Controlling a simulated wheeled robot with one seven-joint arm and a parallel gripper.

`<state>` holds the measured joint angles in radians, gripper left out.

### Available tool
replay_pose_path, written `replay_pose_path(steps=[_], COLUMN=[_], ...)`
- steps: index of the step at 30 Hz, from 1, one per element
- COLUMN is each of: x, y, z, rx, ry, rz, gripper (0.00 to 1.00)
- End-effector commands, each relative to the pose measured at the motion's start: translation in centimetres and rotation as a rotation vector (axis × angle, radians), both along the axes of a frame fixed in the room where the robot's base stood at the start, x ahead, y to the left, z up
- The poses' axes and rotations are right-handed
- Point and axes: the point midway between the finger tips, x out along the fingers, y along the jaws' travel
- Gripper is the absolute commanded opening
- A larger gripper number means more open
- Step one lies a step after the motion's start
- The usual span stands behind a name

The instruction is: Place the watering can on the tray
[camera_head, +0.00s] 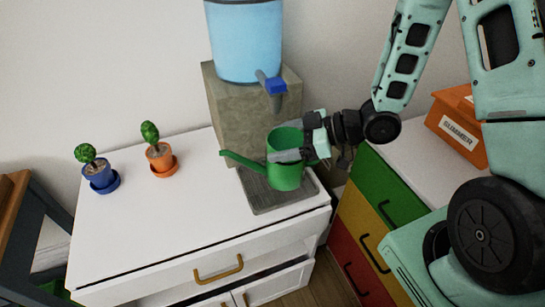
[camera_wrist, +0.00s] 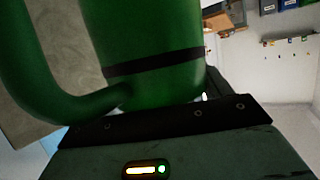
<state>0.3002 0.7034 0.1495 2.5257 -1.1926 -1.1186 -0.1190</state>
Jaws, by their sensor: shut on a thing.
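The green watering can (camera_head: 286,175) is upright at the grey tray (camera_head: 262,200), under the blue water dispenser's tap. I cannot tell whether its base touches the tray. Its spout points left. My gripper (camera_head: 300,152) comes in from the right and is shut on the can around its body. In the wrist view the can (camera_wrist: 150,70) fills the upper left, close against my gripper (camera_wrist: 160,115), with a dark band across the can.
The blue dispenser (camera_head: 245,40) stands on a stone block (camera_head: 225,110) behind the tray. Two potted plants, one in a blue pot (camera_head: 100,178) and one in an orange pot (camera_head: 160,158), stand on the white cabinet (camera_head: 160,225). An orange box (camera_head: 460,128) sits at right.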

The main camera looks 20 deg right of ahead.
Motion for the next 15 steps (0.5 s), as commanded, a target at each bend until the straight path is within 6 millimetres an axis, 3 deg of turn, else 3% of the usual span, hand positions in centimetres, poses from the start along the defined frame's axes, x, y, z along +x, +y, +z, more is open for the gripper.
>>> replay_pose_path(steps=[5,13,15], x=[0.7,6.5,6.0], y=[0.1,0.1,0.1], z=[-0.3,0.2,-1.8], rx=[-0.004,-0.002,-0.002], ry=[-0.006,-0.004,0.000], rz=[-0.002,-0.001,-0.002], gripper=[0.19,0.19,0.19])
